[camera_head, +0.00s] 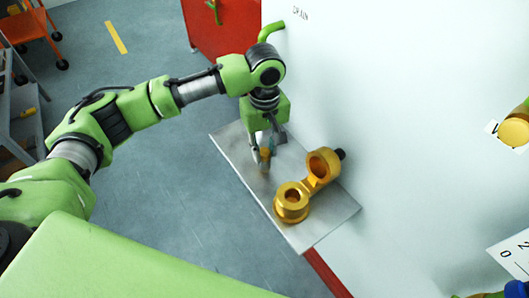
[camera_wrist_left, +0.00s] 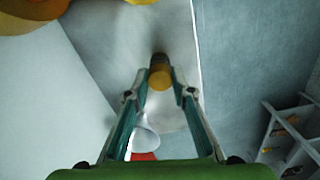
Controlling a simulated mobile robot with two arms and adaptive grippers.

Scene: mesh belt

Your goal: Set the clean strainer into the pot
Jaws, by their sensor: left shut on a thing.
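My left gripper (camera_head: 265,158) points down over the left part of a metal shelf. It is shut on a small cylinder with an orange-yellow end, which I take to be the strainer (camera_wrist_left: 160,77); the fingers partly hide it in the head view. Whether its mesh is clean cannot be seen. A golden twin-cup body (camera_head: 291,201), which seems to be the pot, stands on the shelf to the right of and nearer than the gripper. One cup has a dark round opening on top; the other (camera_head: 322,164) is by the wall.
The metal shelf (camera_head: 325,226) juts from a white wall (camera_head: 400,120). A green pipe (camera_head: 271,30) by a DRAIN label and a red cabinet (camera_head: 222,28) are behind. A yellow round fitting (camera_head: 515,131) is at the right. Floor left of the shelf is clear.

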